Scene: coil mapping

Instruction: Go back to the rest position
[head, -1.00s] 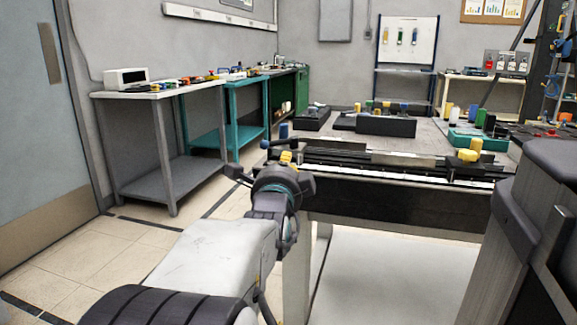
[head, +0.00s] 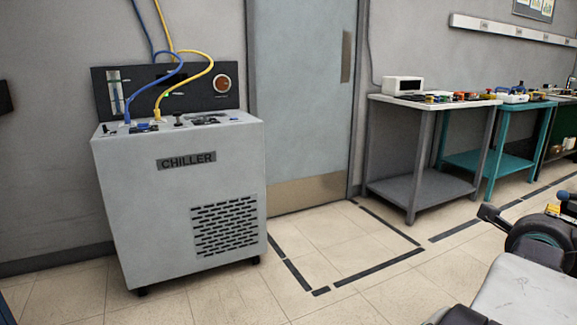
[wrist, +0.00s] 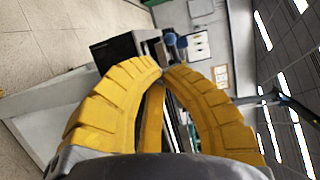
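My gripper (wrist: 162,68) has yellow ribbed fingers, and in the wrist view their tips meet or nearly meet. A narrow yellow strip shows between the fingers, and I see no object held. In the head view my gripper (head: 553,210) is at the right edge, mostly cut off, with a yellow finger part beyond the dark wrist. My arm reaches out low at the lower right. In the wrist view the room appears tilted, with a table edge and a blue item beyond the fingertips.
A grey chiller (head: 180,195) with blue and yellow hoses stands at left. A door (head: 303,100) is behind it. A grey bench (head: 420,185) and a teal bench (head: 490,162) line the wall at right. Black floor tape (head: 380,266) marks open tiled floor between.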

